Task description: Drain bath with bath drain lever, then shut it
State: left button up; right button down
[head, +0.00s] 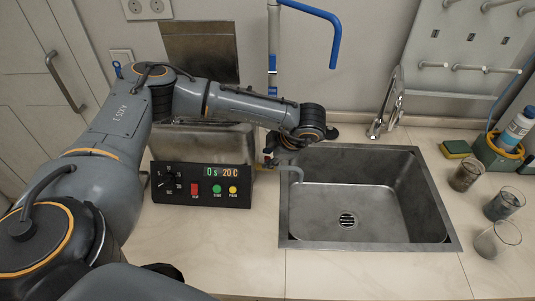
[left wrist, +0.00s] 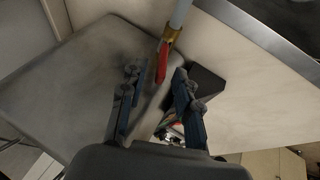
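The metal bath (head: 215,140) stands left of the sink, partly hidden behind my left arm and its black control panel (head: 200,186), which reads "0 s 20 C". A grey drain pipe (head: 293,169) runs from its side over the sink's left rim. In the left wrist view, the red drain lever (left wrist: 162,62) hangs from a brass valve (left wrist: 172,34) and lies roughly in line with the pipe. My left gripper (left wrist: 158,72) is open, with the lever's end between its fingertips; a gap shows on both sides. In the head view this gripper (head: 275,145) is partly hidden beside the bath. My right gripper is not in view.
The sink (head: 375,205) with a round drain is right of the pipe. A faucet (head: 385,105) stands behind it. Several glass beakers (head: 498,240), a sponge (head: 456,148) and a bottle (head: 518,128) are at the right. The counter in front of the panel is clear.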

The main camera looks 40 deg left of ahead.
pick_arm(q)
jog(key=shift+x, duration=0.9)
jog(key=shift+c, duration=0.4)
grip_shut()
jog(key=shift+w, duration=0.1)
jog(key=shift+w+a+m+g+h+b, duration=0.35)
jog(key=shift+w+g+h+b, duration=0.2)
jog(key=shift+g+h+b, duration=0.4)
jog(key=shift+w+a+r+g+h, duration=0.15)
jog(key=shift+w+g+h, duration=0.1)
jog(key=shift+g, duration=0.6)
